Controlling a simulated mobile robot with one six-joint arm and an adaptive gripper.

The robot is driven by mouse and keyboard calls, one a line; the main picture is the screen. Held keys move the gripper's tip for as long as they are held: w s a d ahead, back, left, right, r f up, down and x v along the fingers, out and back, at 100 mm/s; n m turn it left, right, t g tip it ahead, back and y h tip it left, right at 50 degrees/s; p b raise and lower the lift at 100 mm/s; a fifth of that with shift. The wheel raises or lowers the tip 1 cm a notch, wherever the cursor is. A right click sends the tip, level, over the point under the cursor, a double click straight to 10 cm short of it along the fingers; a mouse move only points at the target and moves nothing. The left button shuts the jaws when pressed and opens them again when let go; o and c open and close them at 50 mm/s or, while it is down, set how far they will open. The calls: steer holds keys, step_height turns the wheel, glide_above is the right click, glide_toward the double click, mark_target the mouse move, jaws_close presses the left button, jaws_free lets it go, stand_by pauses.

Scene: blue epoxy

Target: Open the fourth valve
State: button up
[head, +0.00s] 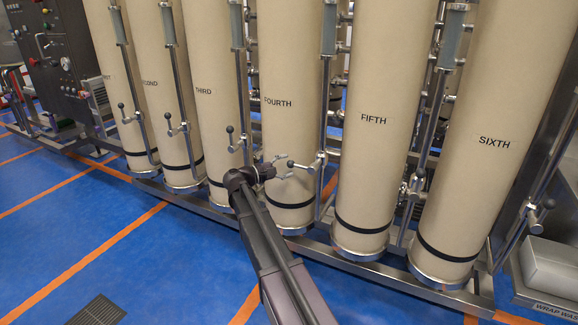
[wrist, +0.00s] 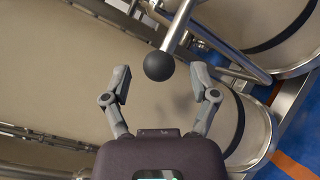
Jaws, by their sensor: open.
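The fourth valve's lever (head: 306,165) sits on the upright pipe right of the cream column marked FOURTH (head: 278,101). It ends in a dark ball knob (head: 291,163), pointing left towards my gripper (head: 283,168). In the wrist view the black ball knob (wrist: 158,66) appears between the two fingertips of my open gripper (wrist: 160,82), with a gap on each side. The metal lever rod (wrist: 182,24) runs from the ball up and slightly right. I cannot tell how far the ball is in depth from the fingertips.
Similar levers stand beside the neighbouring columns, including the third lever (head: 235,140) to the left. The FIFTH column (head: 373,120) is to the right. A steel base rail (head: 330,258) runs below the columns. The blue floor (head: 190,265) in front is open, with a drain grate (head: 97,310).

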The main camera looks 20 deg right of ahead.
steer(key=shift+d, duration=0.95)
jaws_close()
steer(key=shift+a, duration=0.15)
steer(key=shift+d+r, duration=0.1)
steer(key=shift+d, duration=0.3)
steer(key=shift+a+p, duration=0.1)
steer(key=shift+p, duration=0.2)
